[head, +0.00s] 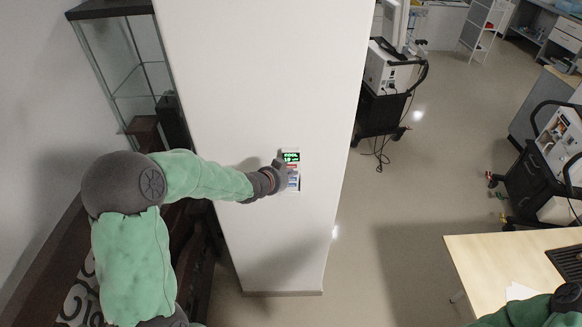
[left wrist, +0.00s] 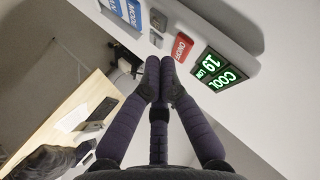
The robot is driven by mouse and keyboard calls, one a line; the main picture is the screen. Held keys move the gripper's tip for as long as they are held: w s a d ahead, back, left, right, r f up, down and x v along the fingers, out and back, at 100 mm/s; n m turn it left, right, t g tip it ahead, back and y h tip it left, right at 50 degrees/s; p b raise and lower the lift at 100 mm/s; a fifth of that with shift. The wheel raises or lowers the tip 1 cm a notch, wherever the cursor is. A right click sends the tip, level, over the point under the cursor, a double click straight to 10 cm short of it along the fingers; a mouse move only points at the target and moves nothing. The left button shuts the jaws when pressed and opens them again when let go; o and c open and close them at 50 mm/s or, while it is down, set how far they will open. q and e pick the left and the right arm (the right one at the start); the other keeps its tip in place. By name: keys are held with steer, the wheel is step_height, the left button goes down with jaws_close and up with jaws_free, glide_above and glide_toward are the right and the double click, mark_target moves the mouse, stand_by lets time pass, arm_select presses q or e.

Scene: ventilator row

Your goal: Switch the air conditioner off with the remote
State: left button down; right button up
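The remote (head: 292,170) is upright against the side of a white pillar. Its lit display reads COOL, 19 and LOW in green. My left gripper (head: 281,168) is at the remote's left edge in the head view. In the left wrist view its fingers (left wrist: 160,66) are together and empty, with the tips just by the red button. I cannot tell whether they touch it.
The white pillar (head: 262,80) stands in front of me. A glass cabinet (head: 140,75) is at the left. A ventilator cart (head: 385,95) stands behind the pillar, and a wooden desk (head: 485,262) is at the lower right. The floor (head: 395,215) between them is clear.

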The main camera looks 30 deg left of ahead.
arm_select(q)
steer(key=shift+w+a, duration=0.2)
steer(key=shift+w, duration=0.05)
steer(key=shift+w+a, duration=0.15)
steer(key=shift+w, duration=0.15)
stand_by(0.8)
stand_by(0.3)
steer(key=shift+s+d+b, duration=0.35)
steer(key=shift+s+d, duration=0.05)
steer(key=shift+s, duration=0.25)
steer(key=s+d, duration=0.1)
steer(key=s+b, duration=0.1)
steer(key=s, duration=0.1)
steer(key=s+d+b, duration=0.1)
steer(key=shift+s+d, duration=0.15)
steer(key=shift+d, duration=0.2)
stand_by(0.8)
